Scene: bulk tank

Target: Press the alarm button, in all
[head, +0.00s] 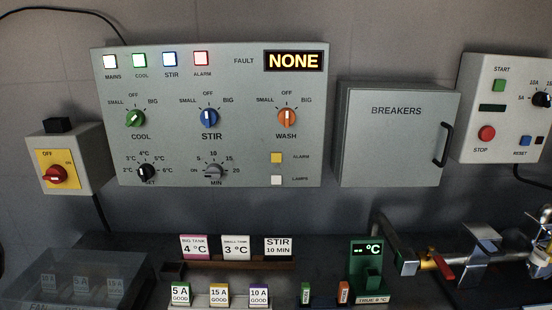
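The alarm button (276,158) is a small yellow square at the lower right of the grey control panel (240,140), with the label ALARM to its right. A white square lamps button (276,180) sits just below it. The alarm lamp (201,58), red-edged with a bright face, is in the top row of the panel. The fault display (293,61) reads NONE. Neither of my grippers shows in the head view, and nothing covers the alarm button.
The wash knob (287,117) is above the alarm button. A closed breakers box (395,135) with a black handle hangs to the right. Below, the bench carries labelled cards, a green thermometer (367,270) and, at right, metal pipework. A red rotary switch (55,174) is at left.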

